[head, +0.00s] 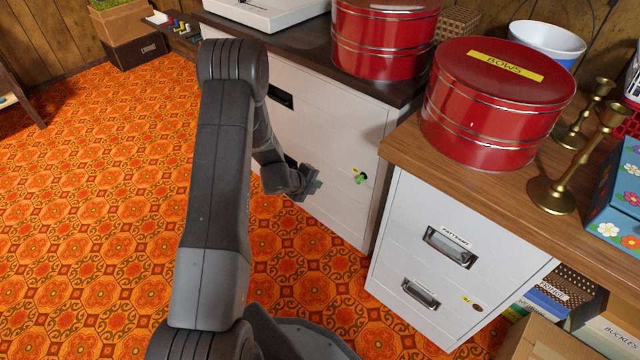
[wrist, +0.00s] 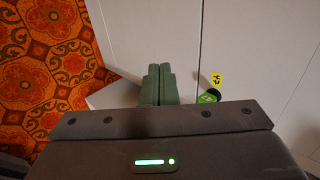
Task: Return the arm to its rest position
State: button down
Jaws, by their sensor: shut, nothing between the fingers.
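My arm reaches out over the floor in the head view and bends down toward the front of a white cabinet (head: 325,150). My gripper (head: 316,187) is low in front of that cabinet, and its tips are small and dark there. In the wrist view my gripper (wrist: 158,82) shows two dark green fingers pressed together with nothing between them. The white cabinet face (wrist: 150,35) fills the view ahead. I cannot tell whether the fingertips touch it.
A green round item (head: 361,179) with a yellow label sits on the cabinet front, right of my gripper. A second white cabinet (head: 420,250) stands nearer on the right. The patterned orange floor (head: 90,200) is open at left.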

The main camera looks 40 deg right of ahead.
jog(key=p+v, duration=0.1)
jog(key=v, duration=0.5)
jog(key=shift+a+r, duration=0.3)
